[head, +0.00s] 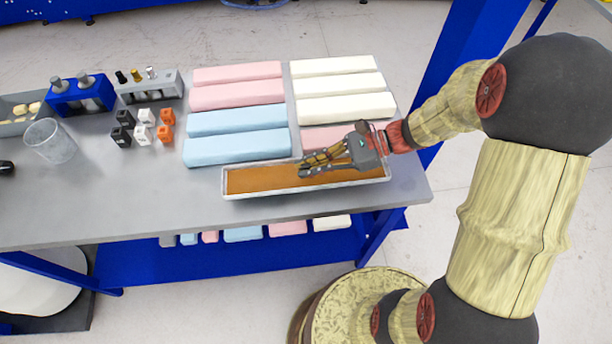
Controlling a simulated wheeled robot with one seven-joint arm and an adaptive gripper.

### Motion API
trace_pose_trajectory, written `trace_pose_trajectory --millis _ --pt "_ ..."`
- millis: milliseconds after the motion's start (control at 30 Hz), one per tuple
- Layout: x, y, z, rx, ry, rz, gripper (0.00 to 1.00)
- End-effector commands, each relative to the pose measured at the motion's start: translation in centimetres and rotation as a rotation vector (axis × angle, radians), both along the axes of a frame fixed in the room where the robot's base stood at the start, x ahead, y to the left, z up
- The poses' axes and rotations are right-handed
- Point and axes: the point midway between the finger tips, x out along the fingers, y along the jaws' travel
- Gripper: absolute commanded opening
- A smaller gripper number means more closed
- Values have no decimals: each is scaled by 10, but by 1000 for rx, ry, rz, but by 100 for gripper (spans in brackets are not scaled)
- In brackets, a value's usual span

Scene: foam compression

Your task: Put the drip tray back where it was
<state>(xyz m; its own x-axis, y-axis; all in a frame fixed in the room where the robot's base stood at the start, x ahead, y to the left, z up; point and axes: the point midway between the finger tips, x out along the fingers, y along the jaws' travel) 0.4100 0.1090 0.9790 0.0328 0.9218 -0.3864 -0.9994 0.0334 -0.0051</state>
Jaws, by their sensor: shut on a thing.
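The drip tray (240,181) is a long, shallow tray with a pale rim and a brown inside. It lies along the front right of the grey table, in front of the foam blocks. Whether it rests on the table or hangs just above it is hard to tell. My gripper (304,166) reaches in from the right, with its fingers at the tray's far rim near the middle. It is shut on the tray. The gripper and wrist hide part of the far rim and the right part of the inside.
Blue (237,149), pink (237,95) and white (340,85) foam blocks lie close behind the tray. A clear cup (50,142), small cubes (143,127) and bottle racks (82,96) stand to the left. The table's (130,205) front left is clear; its front edge is near the tray.

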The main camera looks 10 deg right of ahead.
Motion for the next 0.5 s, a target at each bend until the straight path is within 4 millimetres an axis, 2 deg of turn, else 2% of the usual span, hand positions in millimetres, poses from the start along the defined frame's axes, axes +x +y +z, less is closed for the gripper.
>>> trace_pose_trajectory --millis 167,367,500 --pt "7 4 -10 1 0 0 0" --pt "8 5 -39 1 0 -1 0" --pt "8 5 -41 0 -1 -1 0"
